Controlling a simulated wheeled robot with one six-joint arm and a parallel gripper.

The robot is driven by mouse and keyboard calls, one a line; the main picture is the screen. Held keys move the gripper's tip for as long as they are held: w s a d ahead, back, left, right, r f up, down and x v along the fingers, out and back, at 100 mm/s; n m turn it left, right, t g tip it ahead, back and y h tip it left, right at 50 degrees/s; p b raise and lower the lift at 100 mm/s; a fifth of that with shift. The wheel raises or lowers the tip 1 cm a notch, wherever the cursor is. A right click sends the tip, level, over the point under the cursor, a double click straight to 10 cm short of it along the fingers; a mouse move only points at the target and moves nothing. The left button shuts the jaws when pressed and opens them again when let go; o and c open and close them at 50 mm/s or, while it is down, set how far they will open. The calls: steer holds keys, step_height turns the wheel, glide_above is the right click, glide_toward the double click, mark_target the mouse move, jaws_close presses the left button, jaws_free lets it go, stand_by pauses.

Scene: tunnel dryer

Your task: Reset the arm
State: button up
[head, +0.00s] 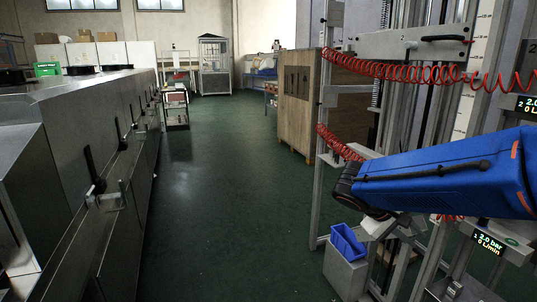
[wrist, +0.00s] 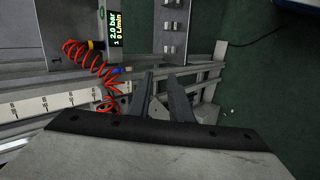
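My arm in its blue cover reaches in from the right edge of the head view, in front of an aluminium frame (head: 327,120). My gripper (wrist: 160,84) shows in the wrist view as two dark fingers, spread apart with nothing held between them. Below the fingers, a broad pale grey body with a dark edge fills the bottom of the wrist view. The fingertips cannot be made out in the head view.
Red coiled hoses (head: 400,73) hang by the frame, close to my arm. A blue bin (head: 347,241) sits below. The long metal dryer (head: 110,130) lines the left. A wooden crate (head: 297,105) stands behind the frame. The green floor (head: 215,190) between is clear.

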steer(key=s+a+f+t+y, duration=0.1)
steer(key=s+a+y, duration=0.2)
steer(key=s, duration=0.3)
steer(key=s+a+f+m+t+y, duration=0.1)
steer(key=s+a+f+y, duration=0.1)
steer(key=s, duration=0.4)
steer(key=s+a+f+m+t+y, duration=0.1)
steer(key=s+a+y, duration=0.2)
steer(key=s, duration=0.3)
steer(key=shift+a+f+y, duration=0.25)
steer(key=shift+a+y, duration=0.1)
steer(key=shift+y, duration=0.45)
